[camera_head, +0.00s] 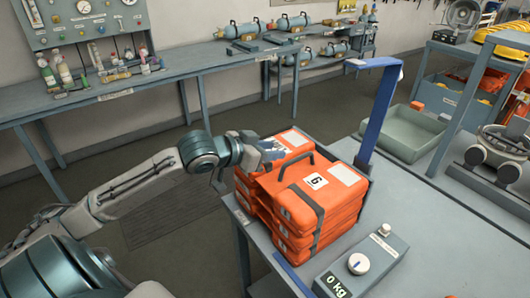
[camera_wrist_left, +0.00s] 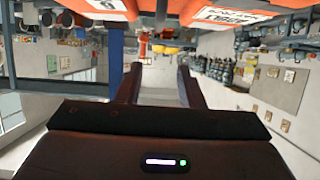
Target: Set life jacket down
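Orange life jackets in folded, block-like packs are stacked on the grey table's scale. The front pack (camera_head: 320,188) lies on top, with a black handle, a white label and a number tag. A second orange pack (camera_head: 289,142) with a white label lies behind it. My left gripper (camera_head: 270,151) is at the left side of these top packs, close to the rear one; contact is unclear. In the left wrist view, its two dark fingers (camera_wrist_left: 160,88) stand apart with no pack visible between them, and orange packs show along the top edge. My right gripper is not in view.
The scale's display box (camera_head: 362,264) reads 0 kg at the table front. A blue upright post (camera_head: 380,112) rises behind the stack. A green-grey tray (camera_head: 412,133) and a grey device (camera_head: 497,152) sit to the right. The table right of the stack is mostly clear.

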